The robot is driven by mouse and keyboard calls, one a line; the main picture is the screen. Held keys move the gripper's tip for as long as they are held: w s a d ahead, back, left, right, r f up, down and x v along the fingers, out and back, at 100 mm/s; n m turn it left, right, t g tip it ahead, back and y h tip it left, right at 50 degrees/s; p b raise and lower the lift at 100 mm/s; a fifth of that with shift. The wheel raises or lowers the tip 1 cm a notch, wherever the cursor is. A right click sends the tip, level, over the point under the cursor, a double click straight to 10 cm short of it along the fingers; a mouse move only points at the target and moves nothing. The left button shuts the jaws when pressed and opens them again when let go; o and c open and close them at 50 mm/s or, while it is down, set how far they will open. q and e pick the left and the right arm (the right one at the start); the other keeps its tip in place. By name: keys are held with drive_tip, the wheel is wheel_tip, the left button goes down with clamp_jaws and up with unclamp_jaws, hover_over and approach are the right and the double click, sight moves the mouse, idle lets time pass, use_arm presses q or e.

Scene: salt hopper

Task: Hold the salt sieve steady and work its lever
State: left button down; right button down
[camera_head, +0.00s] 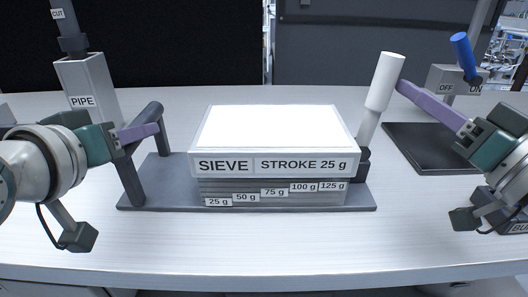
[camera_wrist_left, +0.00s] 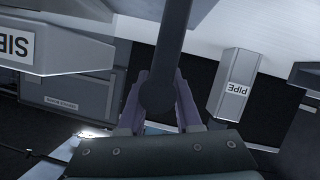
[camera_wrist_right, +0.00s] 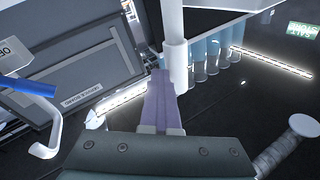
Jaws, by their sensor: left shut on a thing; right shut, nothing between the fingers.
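The salt sieve (camera_head: 275,180) is a white-topped grey box labelled "SIEVE" and "STROKE 25 g", with several gram marks below, on a dark base plate. A dark handle frame (camera_head: 132,180) stands at its left end. My left gripper (camera_head: 150,130) is shut on its upper bar, which also passes between the fingers in the left wrist view (camera_wrist_left: 168,70). The lever (camera_head: 384,82), with a thick white grip, stands at the sieve's right end, leaning right. My right gripper (camera_head: 402,88) is shut and empty, its fingertips beside the lever grip; I cannot tell if they touch it.
A grey "PIPE" post (camera_head: 90,90) stands behind my left gripper. At the right are a dark mat (camera_head: 415,140) and an OFF/ON box (camera_head: 445,76) with a blue-handled switch (camera_head: 463,52). The table front is clear.

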use_arm(q)
drive_tip(key=shift+s+d+f, duration=0.1)
drive_tip(key=shift+s+f, duration=0.1)
drive_tip(key=shift+f, duration=0.4)
use_arm(e)
drive_tip(key=shift+d+f, duration=0.35)
drive_tip(key=shift+d, duration=0.4)
drive_tip(key=shift+d+f, duration=0.3)
drive_tip(key=shift+d, duration=0.4)
drive_tip(key=shift+d+f, duration=0.35)
drive_tip(key=shift+d, duration=0.4)
use_arm(q)
drive_tip(key=c, duration=1)
unclamp_jaws()
drive_tip(key=shift+o, duration=0.8)
drive_tip(key=shift+s, duration=0.1)
drive_tip(key=o, duration=0.3)
drive_tip(key=shift+r, duration=0.25)
use_arm(e)
drive_tip(key=shift+s, duration=0.1)
use_arm(q)
drive_tip(key=shift+r, duration=0.1)
